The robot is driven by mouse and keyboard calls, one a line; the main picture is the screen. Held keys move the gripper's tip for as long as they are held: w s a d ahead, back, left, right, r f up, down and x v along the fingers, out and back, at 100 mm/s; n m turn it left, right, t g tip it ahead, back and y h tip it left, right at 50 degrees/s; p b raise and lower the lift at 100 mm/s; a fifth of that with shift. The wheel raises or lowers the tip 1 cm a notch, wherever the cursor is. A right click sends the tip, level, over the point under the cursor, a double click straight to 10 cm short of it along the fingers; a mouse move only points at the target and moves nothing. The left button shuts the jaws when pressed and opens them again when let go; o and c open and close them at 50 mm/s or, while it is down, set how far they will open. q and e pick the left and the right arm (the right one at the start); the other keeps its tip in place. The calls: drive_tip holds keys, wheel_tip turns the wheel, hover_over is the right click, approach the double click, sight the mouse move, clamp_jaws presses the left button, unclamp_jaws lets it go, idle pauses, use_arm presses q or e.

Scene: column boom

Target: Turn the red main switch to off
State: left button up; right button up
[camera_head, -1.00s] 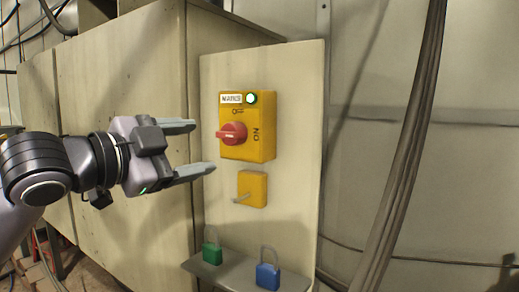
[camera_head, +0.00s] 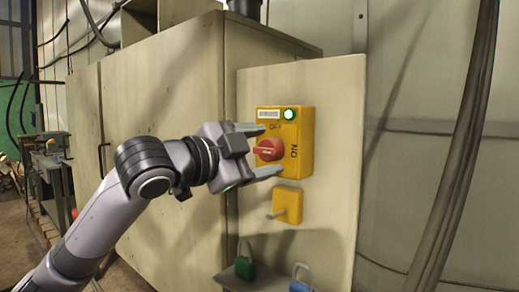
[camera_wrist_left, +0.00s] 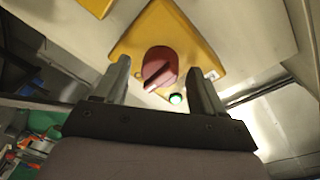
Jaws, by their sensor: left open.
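The red main switch (camera_head: 269,149) is a round knob with a raised handle on a yellow box (camera_head: 305,150). The box carries OFF at the top, ON at the right side, and a lit green lamp (camera_head: 289,114). My left gripper (camera_head: 262,150) is open, with one finger above and one below the knob in the head view. In the left wrist view the knob (camera_wrist_left: 159,68) shows ahead, between the fingers (camera_wrist_left: 160,85). I cannot tell whether the fingers touch it. The handle's pointer is hard to read. My right gripper is out of view.
A smaller yellow box with a grey hook (camera_head: 288,205) sits below the switch. A green padlock (camera_head: 245,262) and a blue padlock (camera_head: 300,280) stand on the shelf under it. Thick cables (camera_head: 462,150) hang at the right. A large cabinet (camera_head: 165,120) stands left of the panel.

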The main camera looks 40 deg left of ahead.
use_arm(q)
drive_tip(key=c, duration=1.1)
drive_tip(key=shift+o, duration=0.2)
